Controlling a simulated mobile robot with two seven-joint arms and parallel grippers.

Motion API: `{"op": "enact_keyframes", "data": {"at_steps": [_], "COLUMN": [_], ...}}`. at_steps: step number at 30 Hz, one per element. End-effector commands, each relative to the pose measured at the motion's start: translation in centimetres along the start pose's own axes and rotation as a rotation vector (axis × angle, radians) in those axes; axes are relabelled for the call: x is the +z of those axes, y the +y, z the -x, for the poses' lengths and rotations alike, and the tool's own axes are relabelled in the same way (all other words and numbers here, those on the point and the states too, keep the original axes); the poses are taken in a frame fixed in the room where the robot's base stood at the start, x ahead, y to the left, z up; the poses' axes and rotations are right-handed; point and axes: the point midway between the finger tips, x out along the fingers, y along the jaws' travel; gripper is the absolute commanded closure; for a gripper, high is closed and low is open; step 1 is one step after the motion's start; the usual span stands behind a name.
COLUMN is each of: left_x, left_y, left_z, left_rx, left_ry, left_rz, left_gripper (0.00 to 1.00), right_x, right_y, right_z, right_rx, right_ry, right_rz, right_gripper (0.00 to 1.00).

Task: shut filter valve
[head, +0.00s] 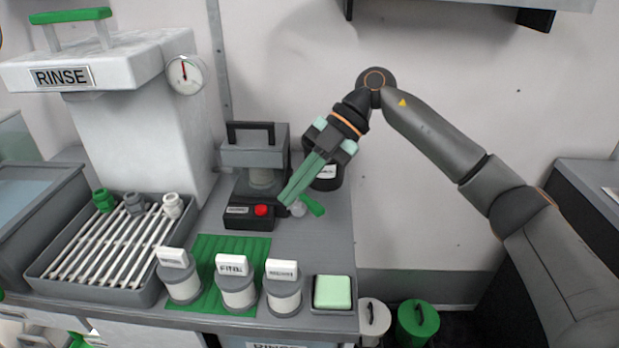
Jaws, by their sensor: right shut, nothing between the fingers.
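My right gripper (287,200) reaches in from the right, shut and empty. Its green fingers point down and left over the counter, with the tips beside a small machine with a red button (261,211). A green lever (312,205), which looks like the valve handle, sits just right of the fingertips, beside a pale round knob (298,209). I cannot tell whether the fingers touch the lever. The fingers and gripper body hide part of the machine behind. My left gripper is not in view.
A pale green pad (332,291) lies at the right front corner. A draining rack (120,240) is at left under the RINSE unit (62,76). A black container (327,182) stands behind the lever.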

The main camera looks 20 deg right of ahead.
Motion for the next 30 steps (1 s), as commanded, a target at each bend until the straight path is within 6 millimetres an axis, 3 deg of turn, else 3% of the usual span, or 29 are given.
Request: {"op": "enact_keyframes", "data": {"at_steps": [1,6,14,20,30], "left_x": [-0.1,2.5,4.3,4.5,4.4], "left_y": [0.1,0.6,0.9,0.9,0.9], "left_z": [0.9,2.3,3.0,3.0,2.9], "left_rx": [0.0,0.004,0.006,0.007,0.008], "left_ry": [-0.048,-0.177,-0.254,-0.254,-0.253], "left_rz": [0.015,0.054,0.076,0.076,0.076], "left_gripper": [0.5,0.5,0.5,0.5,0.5], "right_x": [-0.3,1.5,2.9,3.8,6.3], "right_y": [1.1,1.8,1.8,0.9,-1.1], "right_z": [1.2,3.0,4.3,2.0,-4.4], "right_rx": [-0.048,-0.159,-0.196,-0.199,-0.198], "right_ry": [-0.064,-0.288,-0.447,-0.447,-0.444], "right_rz": [-0.083,-0.359,-0.538,-0.54,-0.539], "right_gripper": [1.0,1.0,1.0,1.0,1.0]}}
